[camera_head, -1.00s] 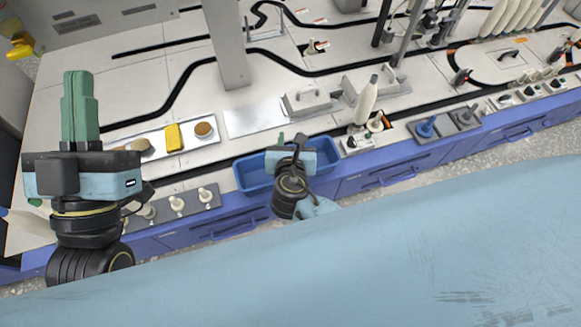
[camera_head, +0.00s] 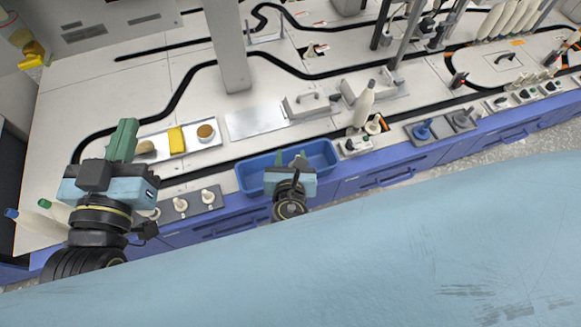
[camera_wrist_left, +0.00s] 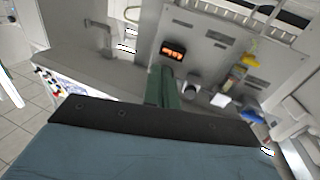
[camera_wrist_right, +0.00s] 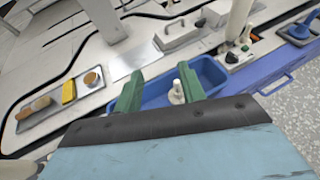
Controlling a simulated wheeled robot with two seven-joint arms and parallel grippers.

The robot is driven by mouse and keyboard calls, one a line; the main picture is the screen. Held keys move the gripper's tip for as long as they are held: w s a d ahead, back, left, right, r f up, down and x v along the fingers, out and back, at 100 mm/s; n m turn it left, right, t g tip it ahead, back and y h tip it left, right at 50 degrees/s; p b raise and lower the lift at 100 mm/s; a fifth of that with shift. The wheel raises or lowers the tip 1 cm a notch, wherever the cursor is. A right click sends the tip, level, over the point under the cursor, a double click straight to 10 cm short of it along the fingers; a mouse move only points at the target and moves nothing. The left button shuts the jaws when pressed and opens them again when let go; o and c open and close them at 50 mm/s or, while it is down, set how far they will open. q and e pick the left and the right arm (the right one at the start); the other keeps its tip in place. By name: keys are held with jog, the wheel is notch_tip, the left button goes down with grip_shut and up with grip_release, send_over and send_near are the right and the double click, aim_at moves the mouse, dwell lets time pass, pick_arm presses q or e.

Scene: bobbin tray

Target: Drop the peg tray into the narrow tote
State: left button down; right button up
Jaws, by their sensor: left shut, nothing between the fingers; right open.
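The peg tray (camera_head: 193,211), a grey plate with upright white pegs, lies along the front of the worktop at left in the head view. The narrow tote (camera_head: 243,180), a blue open bin, sits to its right at the counter edge. My right gripper (camera_head: 290,159) is open above the tote. In the right wrist view a white peg-like piece (camera_wrist_right: 177,93) shows between its fingers against the tote (camera_wrist_right: 208,75); I cannot tell what it stands on. My left gripper (camera_head: 124,140) is shut and empty, raised left of the peg tray, hiding part of that area.
A metal tray (camera_head: 160,151) with a yellow block and round brown pieces lies behind the peg tray. A flat metal plate (camera_head: 262,121) and lidded grey boxes (camera_head: 306,103) stand behind the tote. A white bottle (camera_head: 364,103) stands to its right.

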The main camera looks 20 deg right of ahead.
pick_arm(q)
jog(key=s+a+f+g+y+p, duration=0.1)
jog(key=s+a+f+g, duration=0.1)
jog(key=f+g, duration=0.2)
jog(key=s+a+f+g+y+p, duration=0.1)
jog(key=s+a+f+g, duration=0.1)
jog(key=f, duration=0.5)
jog(key=shift+s+g+y+p, duration=0.4)
jog(key=shift+s+g, duration=0.35)
jog(key=shift+g, duration=0.35)
pick_arm(e)
jog(key=v, duration=0.7)
jog(key=shift+s, duration=0.2)
jog(key=shift+r, duration=0.1)
